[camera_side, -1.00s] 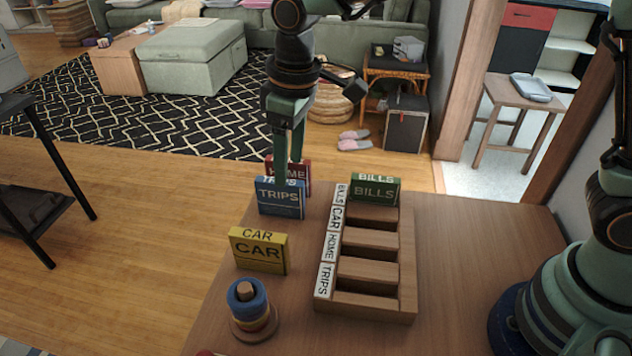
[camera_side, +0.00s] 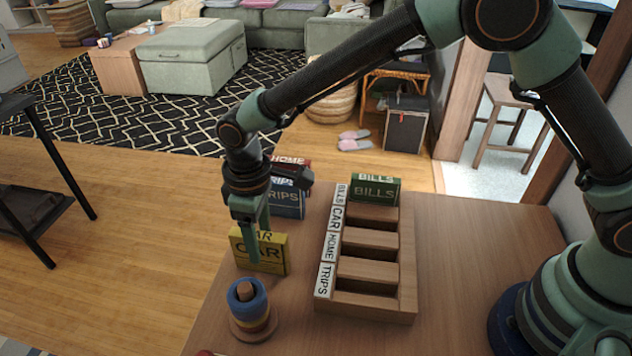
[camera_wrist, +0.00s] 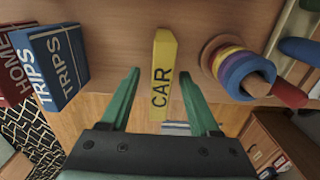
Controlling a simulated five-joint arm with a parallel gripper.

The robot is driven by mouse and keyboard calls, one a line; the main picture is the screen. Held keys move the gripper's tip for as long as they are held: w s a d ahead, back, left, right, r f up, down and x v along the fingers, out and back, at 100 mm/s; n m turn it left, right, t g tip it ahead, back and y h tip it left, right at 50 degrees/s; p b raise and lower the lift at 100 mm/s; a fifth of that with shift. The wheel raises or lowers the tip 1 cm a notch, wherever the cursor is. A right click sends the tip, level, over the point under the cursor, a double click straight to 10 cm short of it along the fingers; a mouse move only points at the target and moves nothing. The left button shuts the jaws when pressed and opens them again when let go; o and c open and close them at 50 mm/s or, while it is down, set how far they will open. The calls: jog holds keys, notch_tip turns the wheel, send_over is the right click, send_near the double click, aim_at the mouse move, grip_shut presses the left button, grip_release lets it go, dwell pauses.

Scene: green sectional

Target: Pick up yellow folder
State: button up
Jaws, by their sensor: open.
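The yellow folder (camera_side: 272,254), marked CAR, stands upright on the wooden table's left part. In the wrist view the yellow folder (camera_wrist: 163,72) shows its top edge between my two fingers. My gripper (camera_side: 254,255) is open, with its fingers over the folder's upper part in the side view. In the wrist view my gripper (camera_wrist: 160,88) has a finger on each side of the folder, with gaps on both sides. The fingers partly hide the folder's face in the side view.
A blue TRIPS folder (camera_side: 290,205) and a red HOME folder (camera_side: 292,161) stand behind. A ring stacker (camera_side: 252,310) stands in front. A wooden rack (camera_side: 366,301) with labelled slots is to the right, holding a green BILLS folder (camera_side: 375,190).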

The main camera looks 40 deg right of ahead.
aim_at(262, 254)
notch_tip(262, 254, down, 5)
jog(key=shift+a, duration=0.1)
grip_shut()
jog(key=shift+r, duration=0.1)
dwell(0.3)
